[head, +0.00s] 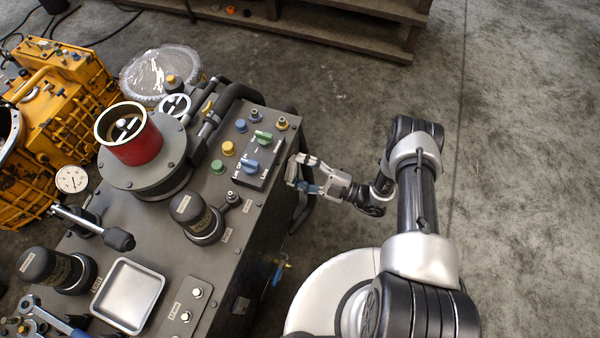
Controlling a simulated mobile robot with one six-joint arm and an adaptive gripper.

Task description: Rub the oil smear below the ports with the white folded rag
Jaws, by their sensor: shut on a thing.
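My gripper (308,178) is beside the right edge of the dark grey machine, close to its side face. It is shut on a small whitish thing at its fingertips, which looks like the white folded rag (307,160); its outline is hard to make out. Colored port caps sit on the machine top: blue (240,126), yellow (228,148) and green (217,167). A panel with a green and a blue valve handle (257,160) lies near the gripper. The oil smear is not visible; the machine's side face is steeply foreshortened and partly hidden.
The machine top carries a red cylinder (135,145), black filter canisters (195,215), a metal tray (128,295) and a gauge (72,180). A yellow gearbox casing (60,110) stands at left. A wooden shelf (330,22) is behind. Open concrete floor lies to the right.

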